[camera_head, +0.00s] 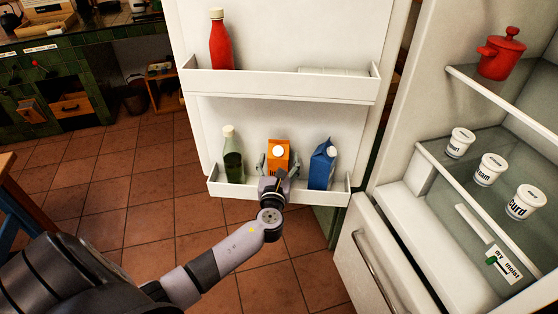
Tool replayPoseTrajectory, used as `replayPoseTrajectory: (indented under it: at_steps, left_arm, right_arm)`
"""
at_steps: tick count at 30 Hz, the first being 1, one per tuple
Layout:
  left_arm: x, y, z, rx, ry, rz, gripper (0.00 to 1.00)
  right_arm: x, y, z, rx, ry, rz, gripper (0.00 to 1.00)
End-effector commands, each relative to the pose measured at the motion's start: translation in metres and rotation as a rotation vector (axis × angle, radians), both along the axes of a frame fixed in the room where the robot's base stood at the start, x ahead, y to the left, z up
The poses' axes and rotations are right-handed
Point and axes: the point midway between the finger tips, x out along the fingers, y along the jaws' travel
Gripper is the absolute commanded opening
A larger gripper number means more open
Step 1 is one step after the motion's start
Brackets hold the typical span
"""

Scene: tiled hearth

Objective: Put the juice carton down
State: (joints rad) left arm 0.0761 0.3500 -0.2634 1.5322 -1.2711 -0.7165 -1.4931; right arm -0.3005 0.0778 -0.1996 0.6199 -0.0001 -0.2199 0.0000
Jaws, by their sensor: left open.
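The orange juice carton (279,149) with a white cap stands upright in the lower shelf of the open fridge door (218,187). The gripper hides the carton's lower part. I cannot tell whether the fingers touch it. My right gripper is not in view.
The upper door shelf (280,88) holds a red bottle (220,40) above. The fridge interior at right has several white tubs (490,169) and a red pot (501,54) on shelves. A drawer (372,262) stands out below. Tiled floor (150,215) is clear at left.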

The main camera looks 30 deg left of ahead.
Motion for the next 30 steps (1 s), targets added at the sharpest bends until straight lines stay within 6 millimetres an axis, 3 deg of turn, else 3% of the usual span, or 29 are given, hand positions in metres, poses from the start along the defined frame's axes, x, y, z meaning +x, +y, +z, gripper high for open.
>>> replayPoseTrajectory:
  at_steps: [15,27,30]
  left_arm:
    - [-0.089,-0.047,-0.002,-0.002,0.004,-0.002,0.71]
    - [-0.101,-0.053,-0.001,-0.003,0.002,-0.001,0.71]
    - [-0.102,-0.053,-0.021,-0.054,0.027,-0.003,0.71]
  right_arm:
    - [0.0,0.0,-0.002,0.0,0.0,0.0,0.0]
    - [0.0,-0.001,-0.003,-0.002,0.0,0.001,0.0]
    - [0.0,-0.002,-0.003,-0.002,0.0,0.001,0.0]
